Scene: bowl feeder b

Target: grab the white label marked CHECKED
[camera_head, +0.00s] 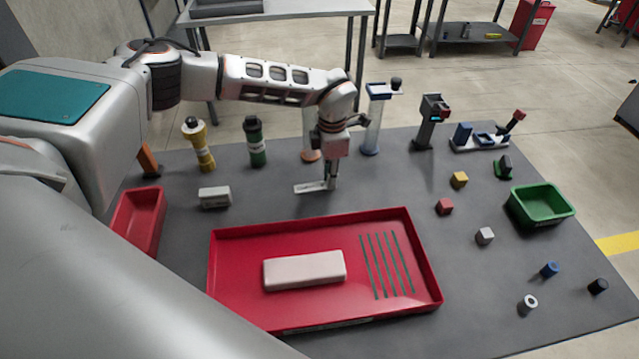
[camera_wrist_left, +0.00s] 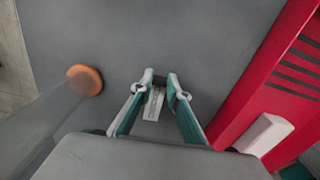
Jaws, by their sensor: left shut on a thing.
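A flat white label (camera_head: 310,188) is at the fingertips of my left gripper (camera_head: 331,186), behind the large red tray. It sticks out to the left of the fingers. In the left wrist view the label (camera_wrist_left: 154,104) shows between the two fingers of the gripper (camera_wrist_left: 160,82), which is shut on it. Any lettering on it is too small to read. I cannot tell whether the label still touches the table. My right gripper is not in view.
A small grey-white box (camera_head: 214,197) lies left of the gripper. A clear cylinder with an orange base (camera_head: 311,156) stands close behind. Several small blocks and a green bin (camera_head: 541,204) are right.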

